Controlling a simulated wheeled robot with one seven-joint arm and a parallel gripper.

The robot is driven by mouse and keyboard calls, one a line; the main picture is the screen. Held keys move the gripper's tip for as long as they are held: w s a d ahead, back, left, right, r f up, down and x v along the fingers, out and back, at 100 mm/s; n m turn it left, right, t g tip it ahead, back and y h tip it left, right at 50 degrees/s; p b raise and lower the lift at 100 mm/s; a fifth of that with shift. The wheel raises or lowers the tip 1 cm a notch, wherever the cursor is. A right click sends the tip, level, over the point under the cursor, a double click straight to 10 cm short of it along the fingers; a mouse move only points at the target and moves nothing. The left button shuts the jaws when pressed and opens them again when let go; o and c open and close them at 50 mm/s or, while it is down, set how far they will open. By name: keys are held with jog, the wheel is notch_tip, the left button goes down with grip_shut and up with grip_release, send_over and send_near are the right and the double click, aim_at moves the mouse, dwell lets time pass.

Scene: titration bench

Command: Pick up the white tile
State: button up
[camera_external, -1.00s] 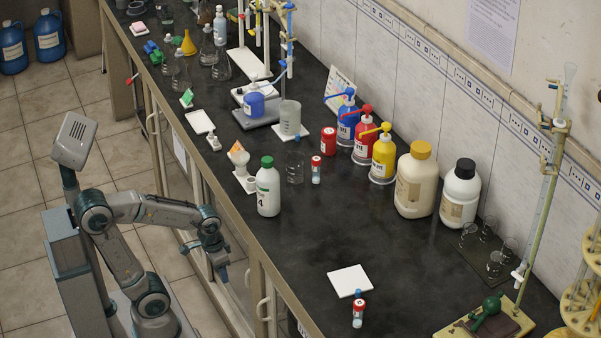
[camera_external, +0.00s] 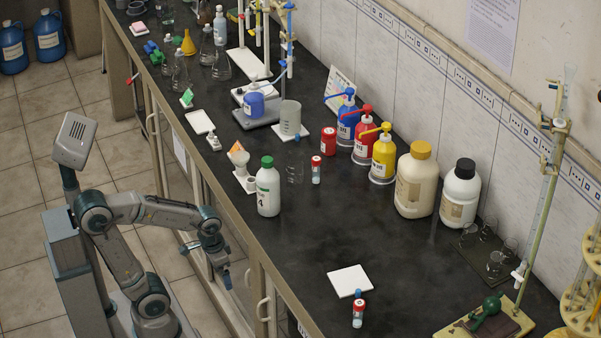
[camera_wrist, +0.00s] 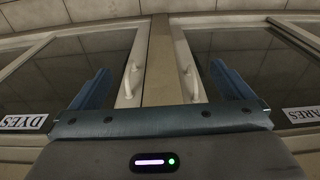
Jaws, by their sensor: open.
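A flat white tile (camera_external: 349,280) lies on the dark bench top at the front, in the lower middle of the external view. A small red-and-white vial with a blue top (camera_external: 358,310) stands by its front corner. My gripper (camera_external: 226,280) hangs beside the bench front, below the bench top and to the left of the tile. In the wrist view my gripper (camera_wrist: 162,90) shows two blue fingers spread wide apart with nothing between them. The tile is not in the wrist view.
Cabinet doors with white handles (camera_wrist: 189,80) face my gripper. A white bottle with a green cap (camera_external: 268,190) stands near the bench edge. A stand base with a green item (camera_external: 487,309) is to the tile's right. The bench between bottle and tile is clear.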

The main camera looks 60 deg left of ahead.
jog(key=w+d+r+n+g+h+p, duration=0.1)
jog(key=w+r+n+p, duration=0.25)
jog(key=r+p, duration=0.4)
jog(key=w+r+n+g+p, duration=0.1)
jog(key=w+r+n+p, duration=0.25)
jog(key=r+p, duration=0.4)
jog(key=w+d+r+n+p, duration=0.5)
jog(key=w+d+r+p, duration=0.5)
jog(key=w+d, duration=0.35)
jog(key=n+y+p, duration=0.1)
jog(key=n+p, duration=0.3)
jog(key=p, duration=0.3)
send_over(351, 281)
jog(key=shift+t, duration=0.4)
notch_tip(351, 281, down, 5)
jog(key=shift+s+a+r, duration=0.1)
jog(key=shift+s+r, duration=0.05)
jog(key=shift+f+p, duration=0.75)
jog(key=shift+f, duration=2.05)
jog(key=c, duration=0.8)
